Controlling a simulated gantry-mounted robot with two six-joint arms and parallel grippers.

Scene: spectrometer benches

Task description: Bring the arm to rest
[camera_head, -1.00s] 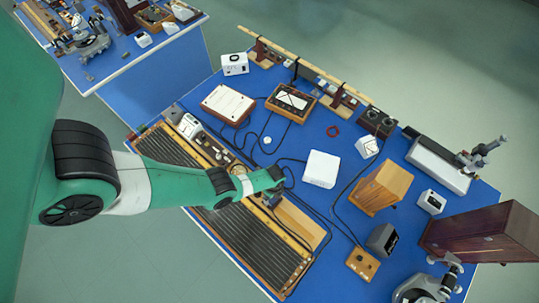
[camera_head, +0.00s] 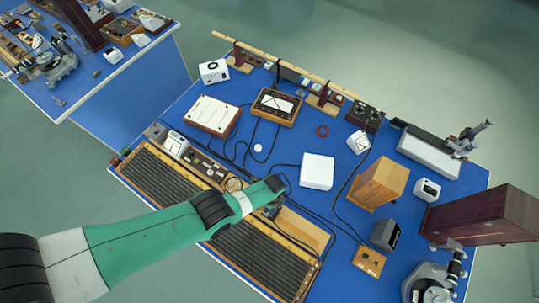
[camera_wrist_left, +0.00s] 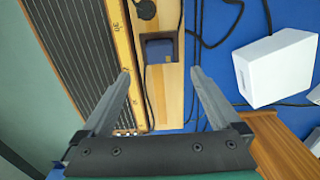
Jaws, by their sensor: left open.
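My left arm (camera_head: 150,242) comes in from the lower left of the head view and reaches over the slatted panel on the blue bench. My left gripper (camera_head: 272,209) is at the bench's middle, small and partly hidden by the wrist. In the left wrist view the gripper (camera_wrist_left: 160,72) is open, with its two fingers wide apart and nothing between them. Below it are a wooden board (camera_wrist_left: 172,100) with a square dark-edged opening and the slatted panel's scale edge (camera_wrist_left: 121,48). My right gripper is not in view.
A white box (camera_head: 317,171) stands right of the gripper, also seen in the left wrist view (camera_wrist_left: 278,68). A wooden box (camera_head: 378,183) and a dark wooden cabinet (camera_head: 485,216) stand farther right. Black cables (camera_head: 312,208) run across the bench beside the gripper.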

